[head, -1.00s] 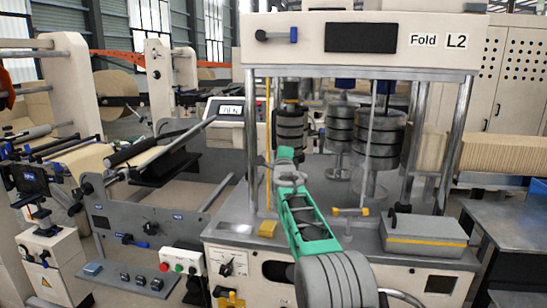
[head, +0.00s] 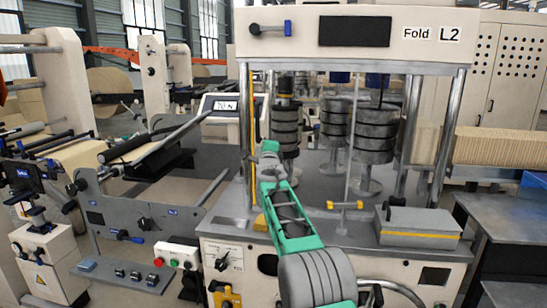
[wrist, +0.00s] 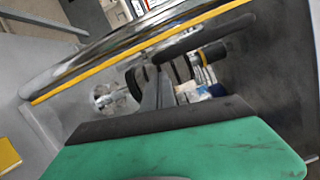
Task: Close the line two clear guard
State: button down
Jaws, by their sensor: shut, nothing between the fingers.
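The line two clear guard is see-through and hard to make out at the front of the machine labelled Fold L2. I take the yellow upright strip (head: 256,120) beside the left post as its edge; whether the panel stands ajar I cannot tell. In the wrist view a yellow strip (wrist: 140,52) runs slantwise alongside a shiny post. My gripper (head: 268,150) is shut and empty, just right of that strip in the head view. Its grey fingers (wrist: 156,88) point towards the strip in the wrist view. Contact with the guard cannot be told.
A thin upright bar (head: 354,130) and a yellow fitting (head: 345,205) stand right of my arm. Stacked dark rollers (head: 375,130) are behind. A grey box (head: 418,225) sits on the deck at right. An unwind frame (head: 150,205) stands at left.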

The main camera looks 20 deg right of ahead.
jog(key=d+b+v, duration=0.1)
jog(key=b+v, duration=0.1)
jog(key=v, duration=0.3)
jog(key=s+d+f+b+v, duration=0.1)
jog(key=d+b+v, duration=0.15)
jog(key=v, duration=0.35)
jog(key=s+a+f+n+g+y, duration=0.15)
jog(key=f+n+g, duration=0.25)
jog(key=f+n, duration=0.5)
jog(key=s+a+f+n+g+y, duration=0.1)
jog(key=s+f+n+g, duration=0.25)
jog(key=f, duration=0.95)
jog(key=s+a+f+n+g, duration=0.2)
jog(key=s+f+n+g, duration=0.25)
jog(key=s+f, duration=0.55)
jog(key=s+a+f+n+g+y+p, duration=0.1)
jog(key=s+a+f+n+g, duration=0.15)
jog(key=s, duration=1.05)
jog(key=s+a+f+n+g+y+p, duration=0.1)
jog(key=s+a+n+g, duration=0.2)
jog(key=s, duration=0.9)
jog(key=s+a+r+t+p, duration=0.2)
jog(key=s+r+p, duration=0.1)
jog(key=r, duration=0.6)
jog(key=shift+s+r+n+t, duration=0.15)
jog(key=shift+s+n+t, duration=0.2)
jog(key=shift+s, duration=0.15)
